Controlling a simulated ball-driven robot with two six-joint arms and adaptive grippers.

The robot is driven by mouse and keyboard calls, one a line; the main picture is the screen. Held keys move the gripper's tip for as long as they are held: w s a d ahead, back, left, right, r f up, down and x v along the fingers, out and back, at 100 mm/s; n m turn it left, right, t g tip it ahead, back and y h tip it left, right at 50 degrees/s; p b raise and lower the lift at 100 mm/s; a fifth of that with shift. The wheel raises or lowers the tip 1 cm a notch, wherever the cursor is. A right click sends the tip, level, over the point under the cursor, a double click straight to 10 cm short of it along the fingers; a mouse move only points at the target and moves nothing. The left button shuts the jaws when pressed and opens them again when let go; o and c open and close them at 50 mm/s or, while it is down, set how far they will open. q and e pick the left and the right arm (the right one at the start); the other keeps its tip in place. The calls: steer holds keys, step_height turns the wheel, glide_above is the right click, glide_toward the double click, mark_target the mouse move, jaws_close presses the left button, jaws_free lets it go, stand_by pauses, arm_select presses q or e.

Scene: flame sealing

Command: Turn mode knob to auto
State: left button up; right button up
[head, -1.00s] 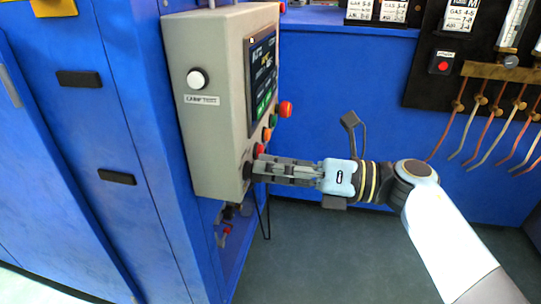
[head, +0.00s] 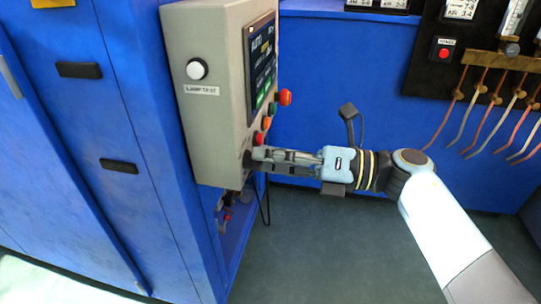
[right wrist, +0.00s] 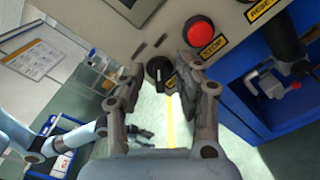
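The black mode knob (right wrist: 158,71) sits on the grey control box (head: 208,130), low on its front panel. In the right wrist view it lies between the two fingers of my right gripper (right wrist: 159,72), with a gap showing on each side. In the head view my right gripper (head: 253,158) reaches in from the right, its fingertips at the lower front of the box, and mostly hides the knob. The setting the knob points to is too small to read.
A red stop button (right wrist: 199,32) is close to the right finger. Several coloured buttons (head: 266,123) and a screen (head: 262,62) are above the gripper. A white lamp test button (head: 197,69) is on the box's side. Blue cabinets stand left and behind; the floor below is clear.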

steer(key=v, duration=1.2)
